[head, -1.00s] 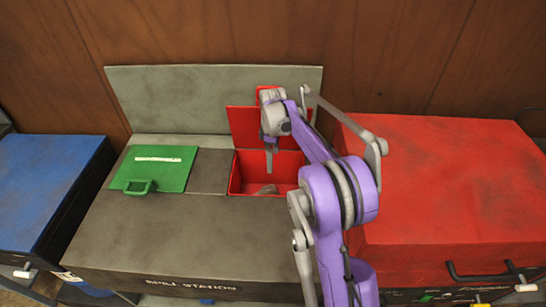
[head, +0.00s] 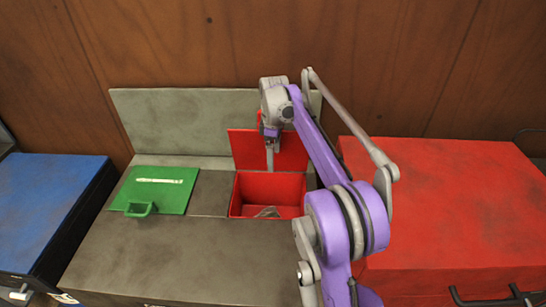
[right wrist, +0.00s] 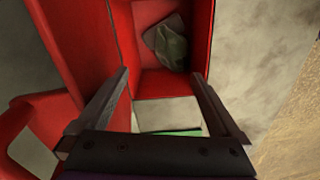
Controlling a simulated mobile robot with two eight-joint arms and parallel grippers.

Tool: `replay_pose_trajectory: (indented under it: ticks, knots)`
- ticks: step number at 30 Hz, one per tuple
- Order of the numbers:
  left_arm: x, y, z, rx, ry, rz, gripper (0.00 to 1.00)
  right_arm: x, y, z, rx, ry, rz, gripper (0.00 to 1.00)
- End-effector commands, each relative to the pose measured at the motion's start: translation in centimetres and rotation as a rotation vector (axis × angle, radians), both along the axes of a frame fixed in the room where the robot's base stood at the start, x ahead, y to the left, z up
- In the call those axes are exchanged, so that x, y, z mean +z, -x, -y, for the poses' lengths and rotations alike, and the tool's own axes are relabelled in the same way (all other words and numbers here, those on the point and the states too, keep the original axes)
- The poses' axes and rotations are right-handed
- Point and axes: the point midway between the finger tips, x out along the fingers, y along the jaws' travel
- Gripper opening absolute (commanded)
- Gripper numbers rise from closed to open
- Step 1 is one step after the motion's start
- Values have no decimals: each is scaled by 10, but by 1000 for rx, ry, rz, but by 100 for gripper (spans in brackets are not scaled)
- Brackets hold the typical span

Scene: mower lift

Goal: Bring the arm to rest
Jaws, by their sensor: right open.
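My right arm, purple and grey, reaches from the lower right of the head view over the grey spill station (head: 200,250). My right gripper (head: 270,165) is above the open red compartment (head: 270,188) of the station. In the right wrist view its two fingers (right wrist: 158,105) are spread apart with nothing between them. A crumpled dark greenish item (right wrist: 172,48) lies in the red compartment, apart from the fingers. It also shows as a small greyish shape (head: 267,212) in the head view. The raised red lid (head: 288,150) stands behind the compartment. My left gripper is out of view.
A shut green lid (head: 155,190) with a handle is left of the compartment. A blue box (head: 50,205) stands at the left and a large red box (head: 440,205) at the right. A grey back panel (head: 180,120) and a wooden wall (head: 200,40) are behind.

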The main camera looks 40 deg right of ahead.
Motion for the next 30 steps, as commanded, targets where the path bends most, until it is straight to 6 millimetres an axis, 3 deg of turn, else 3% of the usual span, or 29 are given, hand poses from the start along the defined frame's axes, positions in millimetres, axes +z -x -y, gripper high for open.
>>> replay_pose_trajectory:
  ticks: [9, 13, 20, 25, 30]
  knots:
    - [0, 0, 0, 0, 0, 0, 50, 0, 0, -2, -2, 1, 2, 100]
    - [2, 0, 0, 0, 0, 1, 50, 5, 6, -16, -26, 8, 19, 100]
    - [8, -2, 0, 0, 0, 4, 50, 21, 42, -84, -163, 27, 111, 100]
    - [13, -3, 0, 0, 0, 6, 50, 20, 85, -134, -284, 21, 196, 100]
    - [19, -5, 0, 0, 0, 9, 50, 7, 136, -177, -403, -9, 281, 100]
